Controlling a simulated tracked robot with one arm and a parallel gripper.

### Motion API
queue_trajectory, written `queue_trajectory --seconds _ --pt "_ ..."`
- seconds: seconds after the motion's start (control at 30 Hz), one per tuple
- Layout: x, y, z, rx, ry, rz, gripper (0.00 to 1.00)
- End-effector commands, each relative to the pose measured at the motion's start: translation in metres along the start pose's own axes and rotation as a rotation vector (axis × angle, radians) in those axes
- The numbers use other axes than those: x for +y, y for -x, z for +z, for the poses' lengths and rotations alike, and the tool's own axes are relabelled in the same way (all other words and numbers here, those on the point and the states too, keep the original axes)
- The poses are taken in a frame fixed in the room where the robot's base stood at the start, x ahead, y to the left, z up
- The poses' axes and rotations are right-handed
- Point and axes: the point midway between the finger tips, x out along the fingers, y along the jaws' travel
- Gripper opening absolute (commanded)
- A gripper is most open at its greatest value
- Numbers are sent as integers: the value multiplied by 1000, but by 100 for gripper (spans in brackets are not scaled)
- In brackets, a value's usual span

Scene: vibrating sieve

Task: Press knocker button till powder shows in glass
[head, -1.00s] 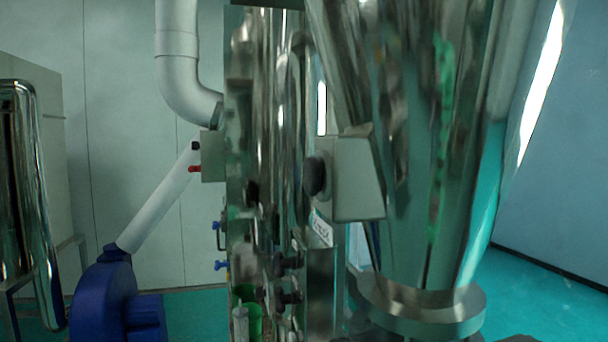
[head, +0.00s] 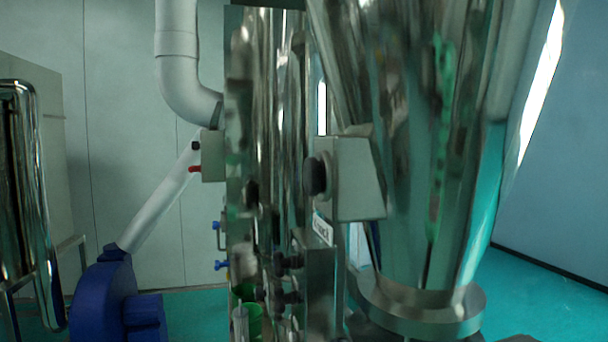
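A black round button (head: 315,177) sticks out of the left face of a grey box (head: 358,178) in the middle of the view, in front of a shiny steel cone (head: 415,150). I take it to be the knocker button. A small white label (head: 322,229) with unclear writing sits just below the box. A clear upright tube (head: 240,323), perhaps the glass, shows at the bottom edge beside green cups (head: 254,318). I cannot tell whether powder is in it. My gripper is not in view.
A tall steel column (head: 265,120) with several dark knobs (head: 290,262) stands left of the cone. A blue blower (head: 103,300) with a white pipe (head: 155,205) is at the lower left. Green floor (head: 540,300) is open at the right.

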Motion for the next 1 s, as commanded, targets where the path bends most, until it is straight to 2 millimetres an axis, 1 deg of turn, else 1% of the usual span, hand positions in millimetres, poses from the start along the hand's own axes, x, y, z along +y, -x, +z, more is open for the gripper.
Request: queue_trajectory --seconds 0.8,0.93,1.0 --pt "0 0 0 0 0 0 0" --pt "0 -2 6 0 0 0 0" --pt "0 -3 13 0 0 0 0"
